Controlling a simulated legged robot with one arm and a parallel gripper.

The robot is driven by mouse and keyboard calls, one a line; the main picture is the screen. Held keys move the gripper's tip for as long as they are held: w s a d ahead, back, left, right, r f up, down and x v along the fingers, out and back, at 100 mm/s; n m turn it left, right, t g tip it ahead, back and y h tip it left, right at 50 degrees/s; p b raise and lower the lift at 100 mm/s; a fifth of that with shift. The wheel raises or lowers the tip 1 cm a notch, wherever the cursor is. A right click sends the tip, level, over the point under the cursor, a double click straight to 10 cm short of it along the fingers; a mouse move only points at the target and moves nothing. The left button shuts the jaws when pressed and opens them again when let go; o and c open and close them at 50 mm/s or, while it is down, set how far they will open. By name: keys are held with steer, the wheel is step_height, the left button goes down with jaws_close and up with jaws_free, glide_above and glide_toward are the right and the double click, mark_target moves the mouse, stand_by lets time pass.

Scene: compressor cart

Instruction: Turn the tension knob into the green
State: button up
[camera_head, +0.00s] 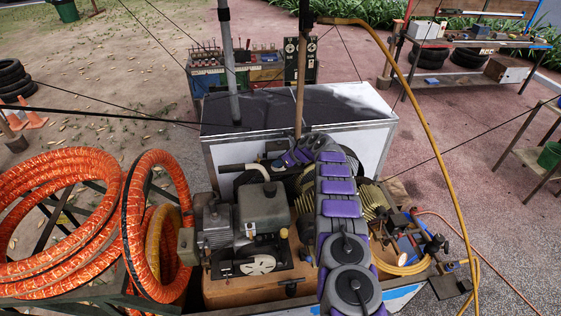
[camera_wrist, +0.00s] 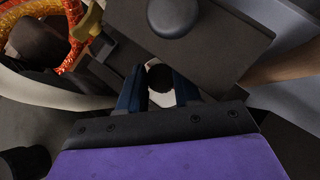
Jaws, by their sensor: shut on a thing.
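In the wrist view the two dark blue fingers of my gripper (camera_wrist: 158,94) reach forward, one on each side of a small round black knob (camera_wrist: 159,75). The gripper is shut on this knob, which I take to be the tension knob. A pale surface shows around and below the knob between the fingers. No green mark can be made out there. In the head view my purple and black arm reaches over the compressor cart (camera_head: 237,290), and the fingers and knob cannot be made out.
A grey engine (camera_head: 264,207) stands on the cart, left of my arm. Orange hose coils (camera_head: 65,225) lie at the left. A dark-topped white cabinet (camera_head: 300,108) stands behind. In the wrist view a dark plate with a round black cap (camera_wrist: 173,17) is close above the fingers.

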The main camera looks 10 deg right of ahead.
steer(key=shift+c, duration=0.5)
steer(key=shift+m, duration=0.3)
